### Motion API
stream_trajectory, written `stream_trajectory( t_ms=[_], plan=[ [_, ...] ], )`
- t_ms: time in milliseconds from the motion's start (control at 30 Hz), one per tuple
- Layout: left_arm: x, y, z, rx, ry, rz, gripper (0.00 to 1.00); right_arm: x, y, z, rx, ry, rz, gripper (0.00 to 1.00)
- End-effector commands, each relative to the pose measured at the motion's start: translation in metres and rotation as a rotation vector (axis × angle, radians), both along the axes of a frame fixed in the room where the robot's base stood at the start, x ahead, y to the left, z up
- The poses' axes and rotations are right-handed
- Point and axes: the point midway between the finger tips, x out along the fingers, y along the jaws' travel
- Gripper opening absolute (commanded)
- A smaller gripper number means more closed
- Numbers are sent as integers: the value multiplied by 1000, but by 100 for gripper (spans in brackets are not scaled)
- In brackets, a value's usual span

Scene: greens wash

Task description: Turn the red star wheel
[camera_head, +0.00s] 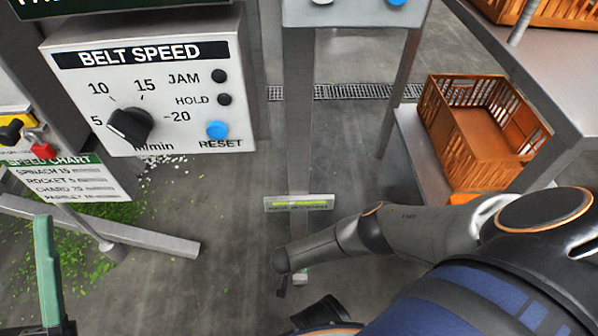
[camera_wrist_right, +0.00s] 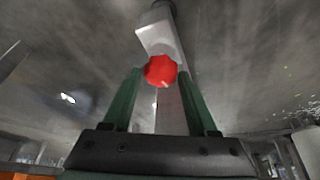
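The red star wheel (camera_wrist_right: 160,70) shows in the right wrist view as a small red knob in front of a pale post and box. My right gripper (camera_wrist_right: 159,75) has its two green fingers apart, one on each side of the wheel in the picture. I cannot tell whether the fingers touch it. In the head view my right arm reaches to the lower middle, and its gripper is mostly hidden there; the wheel does not show. One green finger of my left gripper (camera_head: 48,262) shows at the lower left; its opening cannot be judged.
A belt speed panel (camera_head: 190,60) with a black dial and blue reset button (camera_head: 217,130) hangs at upper left. A red switch (camera_head: 38,148) is left of it. An orange crate (camera_head: 480,165) stands on a shelf at right. Green leaves (camera_head: 90,240) litter the floor.

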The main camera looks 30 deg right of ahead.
Motion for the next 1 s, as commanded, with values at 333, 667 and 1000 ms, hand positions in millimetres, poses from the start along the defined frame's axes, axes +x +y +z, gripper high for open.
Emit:
stream_trajectory(
  t_ms=[333, 667, 1000],
  plan=[
    [0, 0, 0, -3, -1, -1, 50, 0, 0, 0, -1, 0, 0, 18],
    [0, 0, 0, -2, -1, -1, 50, 0, -1, 0, -1, 0, -4, 0],
    [0, -1, -8, 7, 1, 0, 50, 2, 0, -1, -1, -2, -120, 0]
  ],
)
